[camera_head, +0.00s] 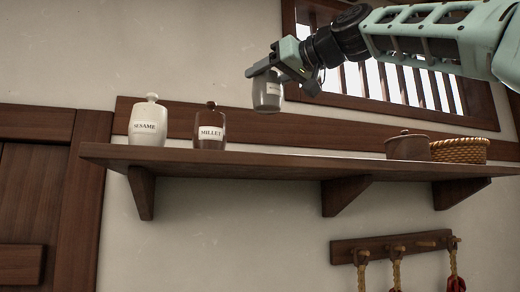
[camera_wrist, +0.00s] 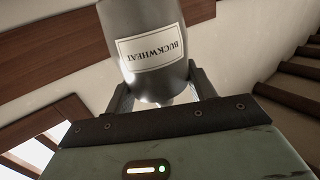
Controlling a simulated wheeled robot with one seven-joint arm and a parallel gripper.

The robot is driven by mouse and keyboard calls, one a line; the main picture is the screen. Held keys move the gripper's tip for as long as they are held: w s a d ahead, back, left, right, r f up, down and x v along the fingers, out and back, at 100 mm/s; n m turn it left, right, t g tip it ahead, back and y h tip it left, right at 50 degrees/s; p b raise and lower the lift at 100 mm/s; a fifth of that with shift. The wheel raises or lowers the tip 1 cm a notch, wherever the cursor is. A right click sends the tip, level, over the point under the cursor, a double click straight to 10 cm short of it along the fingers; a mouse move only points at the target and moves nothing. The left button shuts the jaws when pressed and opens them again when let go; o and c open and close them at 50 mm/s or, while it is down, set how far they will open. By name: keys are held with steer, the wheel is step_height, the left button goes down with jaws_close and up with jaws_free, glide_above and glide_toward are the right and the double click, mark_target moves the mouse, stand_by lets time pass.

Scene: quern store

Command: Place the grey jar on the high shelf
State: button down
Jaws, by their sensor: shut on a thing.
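The grey jar (camera_head: 267,92) with a label is held by my gripper (camera_head: 268,70) above the high shelf, in front of the wall. In the wrist view the same grey jar (camera_wrist: 150,50) fills the top middle. Its label reads BUCKWHEAT and appears upside down there. My gripper (camera_wrist: 163,88) has a finger on each side of it and is shut on it. The high shelf (camera_head: 270,163) is a long dark wooden board on brackets. In the head view the jar is clear of the board, with a gap below it.
A white SESAME jar (camera_head: 147,125) and a brown MILLET jar (camera_head: 210,132) stand at the shelf's left. A brown lidded pot (camera_head: 408,147) and a woven basket (camera_head: 459,151) stand at its right. Between them the shelf looks free. A barred window (camera_head: 400,80) is behind my arm.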

mark_target(270, 94)
steer(key=shift+s+a+f, duration=0.35)
steer(key=shift+s+a, duration=0.15)
steer(key=shift+a, duration=0.25)
step_height(270, 94, down, 5)
steer(key=shift+r+b, duration=0.1)
steer(key=shift+b, duration=0.85)
steer(key=shift+f+b, duration=0.3)
steer(key=shift+f, duration=1.9)
steer(key=shift+f+b, duration=0.25)
steer(key=shift+b, duration=0.05)
steer(key=c, duration=0.5)
jaws_free()
steer(key=shift+r, duration=0.1)
